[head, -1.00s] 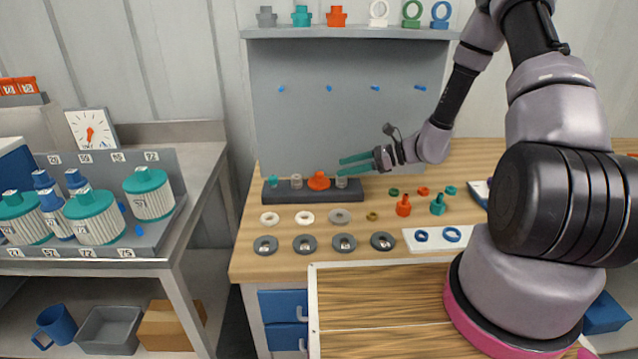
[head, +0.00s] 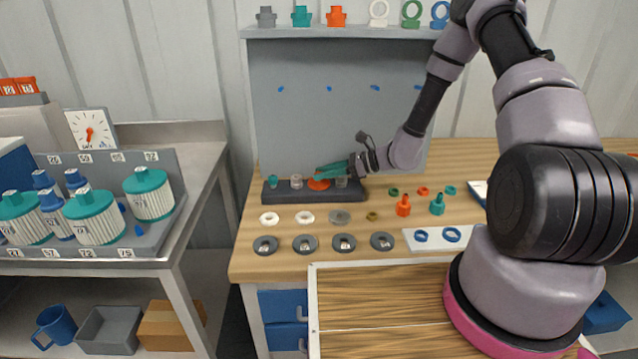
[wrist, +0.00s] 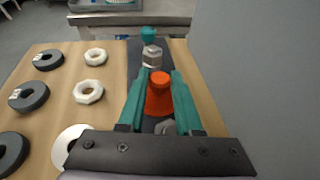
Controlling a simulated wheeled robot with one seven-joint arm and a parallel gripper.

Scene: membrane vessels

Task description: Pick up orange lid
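The orange lid (head: 318,184) stands on the dark rack on the wooden bench. In the wrist view the orange lid (wrist: 159,94) is upright, with a round knob on a wider skirt. My gripper (head: 322,172) has teal fingers and reaches in from the right at the lid. In the wrist view the fingers of my gripper (wrist: 158,84) are apart, one on each side of the lid. I cannot tell whether they touch it. In the head view the fingers partly hide the lid.
The dark rack (head: 283,196) also holds a teal piece (head: 272,181) and a pale metallic fitting (head: 296,181). White and grey rings lie on the bench in front. The grey back panel (head: 345,110) rises close behind. A loose orange fitting (head: 403,206) stands to the right.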

